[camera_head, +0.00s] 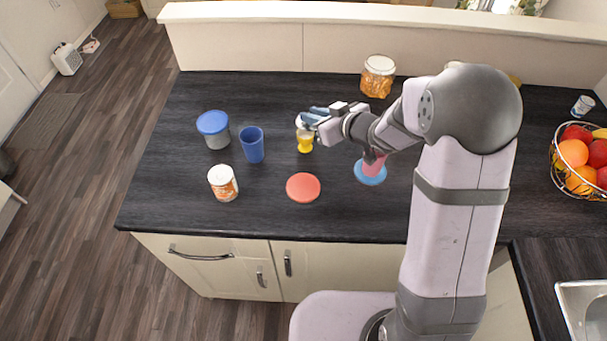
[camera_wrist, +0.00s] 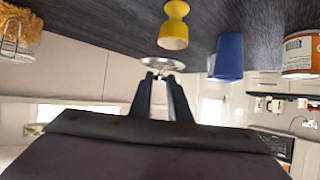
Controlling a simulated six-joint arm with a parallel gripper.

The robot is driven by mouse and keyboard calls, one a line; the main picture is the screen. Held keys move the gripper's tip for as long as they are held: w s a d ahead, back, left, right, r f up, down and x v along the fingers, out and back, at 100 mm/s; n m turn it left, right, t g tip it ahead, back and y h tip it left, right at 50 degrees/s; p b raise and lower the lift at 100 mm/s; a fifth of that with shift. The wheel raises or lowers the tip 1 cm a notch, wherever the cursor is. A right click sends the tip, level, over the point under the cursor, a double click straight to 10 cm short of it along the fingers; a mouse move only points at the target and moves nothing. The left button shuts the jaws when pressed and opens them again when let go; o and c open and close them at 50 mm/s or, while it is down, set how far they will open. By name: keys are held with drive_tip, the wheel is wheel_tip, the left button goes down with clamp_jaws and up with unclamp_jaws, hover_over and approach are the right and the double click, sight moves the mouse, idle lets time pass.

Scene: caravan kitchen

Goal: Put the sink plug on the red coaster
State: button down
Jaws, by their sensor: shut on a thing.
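The sink plug (camera_wrist: 162,63) is a shiny, pale round disc at my fingertips in the wrist view. My gripper (camera_wrist: 162,76) is shut on it. In the head view my gripper (camera_head: 309,117) is above the back middle of the counter, and only a pale bit of the plug (camera_head: 300,121) shows by the fingertips. The red coaster (camera_head: 303,187) is a flat, bare disc nearer the counter's front edge. It lies in front of my gripper, past the yellow egg cup.
A yellow egg cup (camera_head: 305,143) stands close below my gripper. A blue cup (camera_head: 252,145), blue-lidded tub (camera_head: 214,130) and white-lidded jar (camera_head: 223,183) stand left. Right are a blue coaster (camera_head: 371,178) with a pink cup (camera_head: 374,163). A pasta jar (camera_head: 377,77) stands behind.

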drive_tip(key=s+r+n+g+y+p, duration=0.2)
drive_tip(key=s+n+g+y+p, duration=0.15)
drive_tip(key=s, duration=1.05)
hover_over(309, 190)
drive_tip(key=shift+t+h, duration=0.45)
drive_tip(key=shift+f, duration=3.25)
drive_tip(key=shift+f, duration=0.1)
drive_tip(key=shift+f, duration=1.75)
drive_tip(key=shift+f, duration=0.1)
drive_tip(key=shift+f, duration=0.15)
drive_tip(key=c, duration=1.7)
unclamp_jaws()
drive_tip(key=shift+o, duration=0.2)
